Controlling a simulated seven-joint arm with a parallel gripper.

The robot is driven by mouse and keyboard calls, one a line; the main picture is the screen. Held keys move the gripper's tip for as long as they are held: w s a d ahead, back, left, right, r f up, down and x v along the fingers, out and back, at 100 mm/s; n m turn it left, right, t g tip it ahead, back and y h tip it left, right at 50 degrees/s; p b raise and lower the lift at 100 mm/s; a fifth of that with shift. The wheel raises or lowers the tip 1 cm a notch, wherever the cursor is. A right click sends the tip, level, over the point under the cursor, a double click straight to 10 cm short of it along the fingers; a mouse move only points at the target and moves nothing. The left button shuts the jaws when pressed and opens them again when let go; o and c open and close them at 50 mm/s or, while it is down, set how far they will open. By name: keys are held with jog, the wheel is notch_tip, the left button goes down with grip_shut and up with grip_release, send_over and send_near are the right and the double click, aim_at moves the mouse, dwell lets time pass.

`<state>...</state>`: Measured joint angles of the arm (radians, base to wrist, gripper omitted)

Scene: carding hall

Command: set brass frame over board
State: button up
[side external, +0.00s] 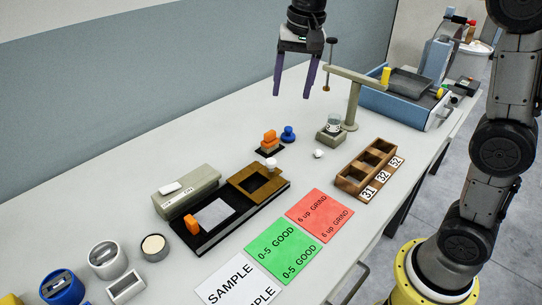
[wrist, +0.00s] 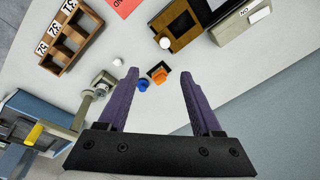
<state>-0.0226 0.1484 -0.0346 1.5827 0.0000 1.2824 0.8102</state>
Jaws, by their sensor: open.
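The brass frame (side external: 240,183), brown-gold with a dark square opening and a white knob at its far edge, lies on the right end of a long black board (side external: 228,230). A pale grey square (side external: 213,214) and an orange block (side external: 192,224) are on the left part of the board. In the wrist view the frame (wrist: 186,41) is at the top, partly cut off by the picture edge. My gripper (side external: 292,92) is open and empty, high above the table and beyond the frame. Its purple fingers (wrist: 158,72) point down, well apart from the frame.
A grey box (side external: 188,190) stands behind the board. Orange (side external: 270,140) and blue (side external: 288,133) pieces stand beyond the frame. A post with an arm (side external: 352,105) rises at the right, near my gripper. Red (side external: 320,214) and green (side external: 284,250) cards lie in front; a wooden rack (side external: 352,190) sits right.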

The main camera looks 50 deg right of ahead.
jog(key=g, duration=0.2)
send_over(271, 161)
notch_tip(271, 161, down, 7)
notch_tip(271, 161, down, 15)
jog(key=shift+w+d+r, duration=0.1)
grip_shut()
dwell(0.3)
dwell(1.1)
